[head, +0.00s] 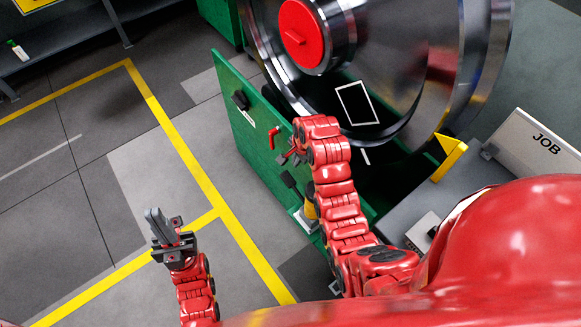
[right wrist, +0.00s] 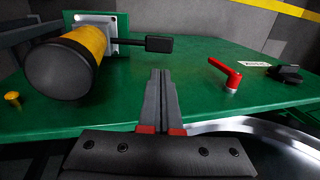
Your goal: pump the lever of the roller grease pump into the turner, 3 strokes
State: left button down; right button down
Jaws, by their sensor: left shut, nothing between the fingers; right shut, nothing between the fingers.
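The grease pump (right wrist: 75,66) is a yellow cylinder with a large dark end cap, at the left in the right wrist view; in the head view the pump (head: 309,206) is partly hidden behind my right arm. Its lever, a thin rod with a black grip (right wrist: 159,44), sticks out to the right; the grip also shows in the head view (head: 289,180). The turner's green frame (head: 243,135) carries the pump. My right gripper (right wrist: 160,75) is shut and empty, its tips just short of the grip with no visible contact. My left gripper (head: 154,218) is shut and empty over the floor.
A red clamp handle (right wrist: 232,78) and a black knob (right wrist: 290,74) sit on the green frame, right of my right gripper. The big steel wheel (head: 390,60) stands behind. A yellow peg (right wrist: 13,98) is at far left. The floor at left is clear.

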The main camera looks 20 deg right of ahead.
jog(key=p, duration=0.3)
send_near(287, 177)
jog(key=x, duration=0.4)
jog(key=shift+s+d+f, duration=0.1)
jog(key=shift+d+f, duration=0.1)
jog(key=shift+f, duration=0.25)
jog(key=shift+x, duration=1.05)
jog(key=f+g+b, duration=0.1)
jog(key=b, duration=0.3)
jog(key=w+f+g+b, duration=0.1)
jog(key=f+b, duration=0.1)
jog(key=b, duration=0.3)
jog(key=f+h+b, duration=0.1)
jog(key=b, duration=0.3)
jog(key=shift+w+a+f+g, duration=0.2)
jog(key=shift+a+f+g, duration=0.15)
jog(key=shift+f+g, duration=0.05)
jog(key=shift+r, duration=0.1)
jog(key=shift+s, duration=0.1)
